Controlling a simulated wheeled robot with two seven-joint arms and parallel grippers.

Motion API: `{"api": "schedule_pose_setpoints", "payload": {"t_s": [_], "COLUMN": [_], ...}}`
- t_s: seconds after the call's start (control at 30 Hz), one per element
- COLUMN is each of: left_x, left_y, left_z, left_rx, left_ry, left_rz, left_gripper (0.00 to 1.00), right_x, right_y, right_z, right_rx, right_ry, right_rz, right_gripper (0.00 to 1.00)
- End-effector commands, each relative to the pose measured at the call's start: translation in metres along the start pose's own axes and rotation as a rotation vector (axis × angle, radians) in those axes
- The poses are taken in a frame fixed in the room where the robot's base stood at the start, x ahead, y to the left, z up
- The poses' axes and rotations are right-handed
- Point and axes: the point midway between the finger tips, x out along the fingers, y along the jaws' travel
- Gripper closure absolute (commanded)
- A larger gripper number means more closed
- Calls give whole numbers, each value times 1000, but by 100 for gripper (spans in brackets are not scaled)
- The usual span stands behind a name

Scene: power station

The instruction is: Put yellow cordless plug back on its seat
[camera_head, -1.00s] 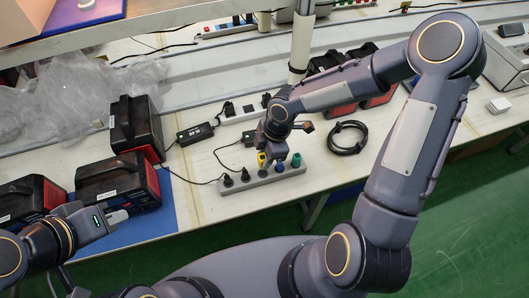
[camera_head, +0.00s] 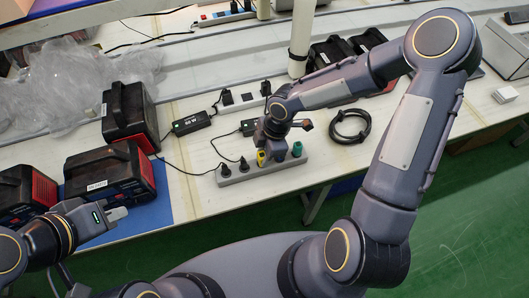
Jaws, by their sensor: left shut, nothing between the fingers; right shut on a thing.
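The yellow cordless plug (camera_head: 262,158) shows just below my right gripper (camera_head: 270,147), at a grey power strip (camera_head: 262,172) on the bench. My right gripper is shut on the yellow plug, and its wrist hides the plug's upper part. The plug's lower end is at the strip's top; I cannot tell whether it is fully seated. My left gripper (camera_head: 117,214) is shut and empty at lower left, near the bench's front edge.
A coil of black cable (camera_head: 350,126) lies right of the strip. A black adapter (camera_head: 191,123) and another socket strip (camera_head: 238,104) lie behind it. Black-and-red battery boxes (camera_head: 108,172) stand at left by clear plastic wrap (camera_head: 70,85).

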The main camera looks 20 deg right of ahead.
Motion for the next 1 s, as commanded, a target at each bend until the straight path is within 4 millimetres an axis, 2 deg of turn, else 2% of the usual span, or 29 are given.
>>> {"api": "schedule_pose_setpoints", "payload": {"t_s": [0.63,0.67,0.7,0.83,1.0], "left_x": [2,2,1,1,1], "left_y": [-1,-1,-1,-1,-1], "left_z": [1,1,1,1,1], "left_rx": [0,0,0,0,0], "left_ry": [0,0,0,0,0], "left_rz": [0,0,0,0,0], "left_gripper": [100,100,100,100,100], "right_x": [2,2,1,1,1], "right_y": [0,0,0,0,0], "right_z": [0,0,0,0,0], "right_rx": [-1,-1,-1,-1,-1], "right_ry": [0,0,0,0,0], "right_rz": [0,0,0,0,0], "right_gripper": [100,69,64,47,46]}}
